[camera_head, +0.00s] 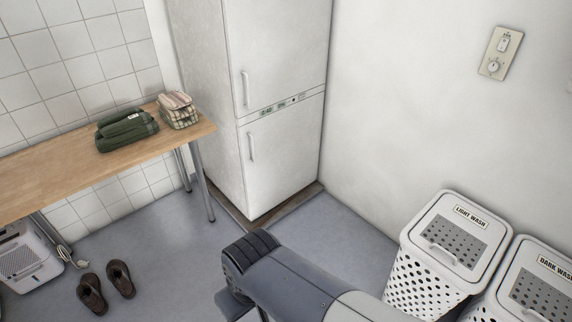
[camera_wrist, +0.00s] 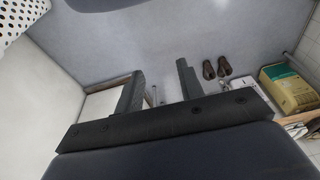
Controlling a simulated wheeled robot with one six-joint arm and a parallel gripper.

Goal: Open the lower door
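The tall white fridge stands in the corner, with an upper door (camera_head: 285,50) and a lower door (camera_head: 287,155). Both doors look shut. The lower door has a vertical handle (camera_head: 252,147) near its upper left edge, below a control strip (camera_head: 285,104). In the wrist view, my gripper (camera_wrist: 160,88) shows two dark fingers spread well apart with nothing between them. A pale surface with a brown edge (camera_wrist: 102,104), apparently the fridge, lies beyond the left finger. My gripper is apart from the handle. In the head view my arm covers the floor before the fridge, and the fingers are not visible.
A wooden table (camera_head: 60,172) with a green bag (camera_head: 126,130) and a checked bag (camera_head: 178,110) stands left of the fridge. Brown slippers (camera_head: 106,284) lie on the floor. Light-wash (camera_head: 413,250) and dark-wash (camera_head: 492,297) hampers stand at right. Some floor before the fridge is clear.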

